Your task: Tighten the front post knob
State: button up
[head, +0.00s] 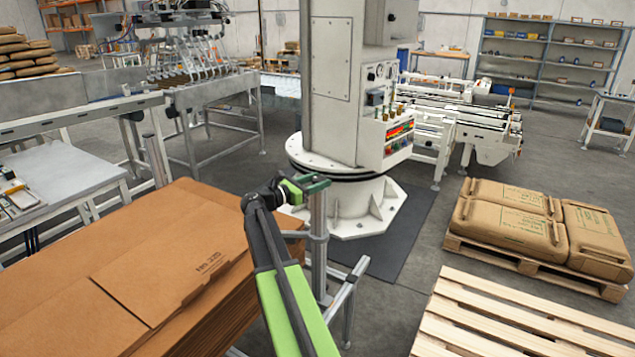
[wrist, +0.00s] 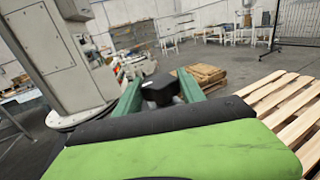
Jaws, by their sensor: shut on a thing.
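The front post (head: 319,240) is a grey upright metal post beside the cardboard stack. My gripper (head: 316,184) is at the top of this post, with its teal fingers reaching over it from the left. In the wrist view, a black knob (wrist: 160,89) sits between the two teal fingers of my gripper (wrist: 161,92), which is shut on it. The knob is largely hidden by the fingers in the head view. Its lower part and its join to the post are hidden in the wrist view.
A tall stack of flat brown cardboard (head: 170,265) stands close on the left. A white column on a round base (head: 340,160) rises behind the post. An empty wooden pallet (head: 515,320) and a pallet with brown sacks (head: 510,220) lie to the right.

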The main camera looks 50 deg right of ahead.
jog(key=o, duration=1.4)
jog(key=shift+c, duration=0.2)
jog(key=w+a, duration=0.2)
jog(key=a, duration=1.5)
jog(key=shift+w, duration=0.15)
